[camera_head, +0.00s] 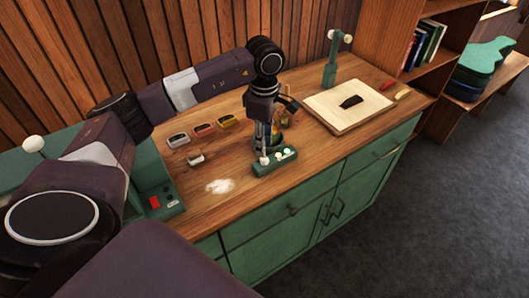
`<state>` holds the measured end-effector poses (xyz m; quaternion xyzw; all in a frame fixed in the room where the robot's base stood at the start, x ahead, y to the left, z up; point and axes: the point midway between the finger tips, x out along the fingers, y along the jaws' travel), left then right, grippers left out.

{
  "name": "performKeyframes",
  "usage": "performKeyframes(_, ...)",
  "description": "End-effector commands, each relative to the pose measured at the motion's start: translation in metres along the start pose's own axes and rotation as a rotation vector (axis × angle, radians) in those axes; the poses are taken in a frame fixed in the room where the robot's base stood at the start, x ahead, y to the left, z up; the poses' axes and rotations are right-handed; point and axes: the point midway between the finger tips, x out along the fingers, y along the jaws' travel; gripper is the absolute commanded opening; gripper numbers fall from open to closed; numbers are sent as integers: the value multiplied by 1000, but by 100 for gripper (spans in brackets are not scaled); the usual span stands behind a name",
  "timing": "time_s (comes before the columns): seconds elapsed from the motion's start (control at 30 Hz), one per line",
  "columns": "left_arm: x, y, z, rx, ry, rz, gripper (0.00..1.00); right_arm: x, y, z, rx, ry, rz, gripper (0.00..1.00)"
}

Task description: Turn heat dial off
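A small green unit (284,165) with several white knobs on its front stands near the front edge of the wooden counter. I cannot tell which knob is the heat dial. My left gripper (264,151) points down at the left end of this unit. Its fingers are close to the leftmost knob (264,160); I cannot tell if they touch it. The fingers look close together, but whether they are shut is unclear. A small amber-coloured pot (277,138) is partly hidden behind the gripper. My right gripper is not in view.
Several small coloured trays (204,128) and a pile of white powder (219,186) lie left of the unit. A green machine (160,203) with red and black controls stands at the left end of the counter (225,165).

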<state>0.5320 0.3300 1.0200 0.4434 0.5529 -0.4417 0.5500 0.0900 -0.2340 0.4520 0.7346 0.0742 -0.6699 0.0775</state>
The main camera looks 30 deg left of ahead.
Motion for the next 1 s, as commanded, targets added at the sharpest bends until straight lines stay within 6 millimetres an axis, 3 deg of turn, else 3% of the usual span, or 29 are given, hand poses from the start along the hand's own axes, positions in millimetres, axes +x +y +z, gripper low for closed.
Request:
performKeyframes(0.3, 43, 0, 1, -1, -2, -2, 27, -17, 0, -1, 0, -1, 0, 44)
performKeyframes(0.67, 51, 0, 2, 0, -4, 1, 27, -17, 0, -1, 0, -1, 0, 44)
performKeyframes(0.9, 50, 0, 1, 0, -4, 1, 0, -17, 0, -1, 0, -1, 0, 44)
performKeyframes(1.0, 50, 0, 1, -1, -4, 1, 0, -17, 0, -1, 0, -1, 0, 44)
